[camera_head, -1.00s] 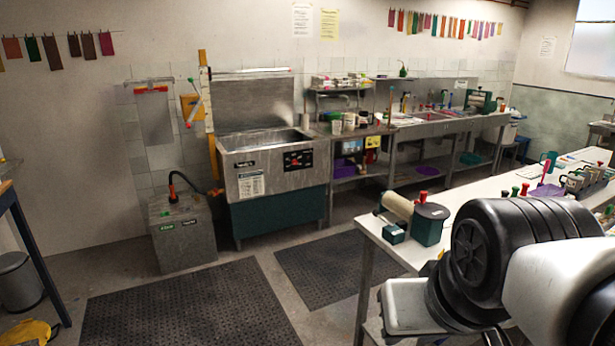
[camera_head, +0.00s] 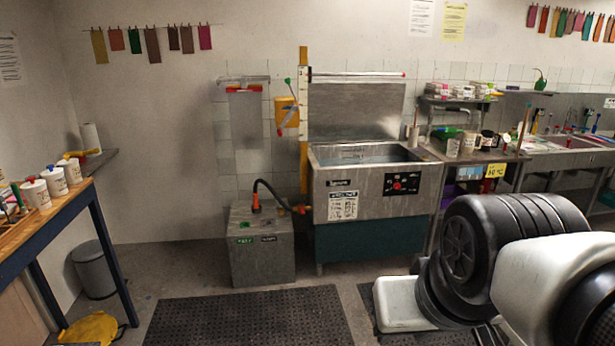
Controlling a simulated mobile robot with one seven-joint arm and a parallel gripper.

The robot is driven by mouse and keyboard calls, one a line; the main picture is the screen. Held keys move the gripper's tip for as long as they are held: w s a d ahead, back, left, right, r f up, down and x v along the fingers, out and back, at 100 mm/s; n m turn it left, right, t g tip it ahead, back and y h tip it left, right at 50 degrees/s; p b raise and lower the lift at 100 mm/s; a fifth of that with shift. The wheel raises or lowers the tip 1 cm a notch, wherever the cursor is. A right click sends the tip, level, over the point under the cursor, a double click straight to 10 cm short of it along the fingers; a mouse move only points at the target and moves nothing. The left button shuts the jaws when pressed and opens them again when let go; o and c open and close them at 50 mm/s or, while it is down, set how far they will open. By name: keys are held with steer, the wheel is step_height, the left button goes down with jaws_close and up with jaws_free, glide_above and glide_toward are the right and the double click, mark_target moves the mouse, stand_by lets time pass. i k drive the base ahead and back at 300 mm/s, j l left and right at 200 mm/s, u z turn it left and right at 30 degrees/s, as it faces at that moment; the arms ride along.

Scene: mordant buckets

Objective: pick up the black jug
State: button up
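I cannot make out a black jug anywhere in the head view. The large black and white parts at the lower right are my own folded arm, and they hide part of the floor and the counter behind. My gripper's fingertips cannot be made out in this view.
A steel sink unit (camera_head: 372,194) stands at the back wall beside a grey box (camera_head: 262,262) with a black hose. A wooden bench (camera_head: 52,222) with several white pots stands left. A grey bin (camera_head: 94,270) and yellow object (camera_head: 90,328) are on the floor near the mat (camera_head: 245,318).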

mark_target(488, 136)
steer(key=i+u, duration=0.1)
steer(key=i, duration=1.45)
steer(key=i+l+z, duration=0.1)
steer(key=i+z, duration=0.25)
steer(key=i+j+z, duration=0.1)
steer(key=i+z, duration=0.25)
steer(key=i+j+z, duration=0.15)
steer(key=i+z, duration=0.2)
steer(key=i, duration=0.2)
steer(key=i+l+z, duration=0.15)
steer(key=i+l, duration=0.15)
steer(key=i, duration=0.2)
steer(key=i+l+z, duration=0.2)
steer(key=i, duration=0.25)
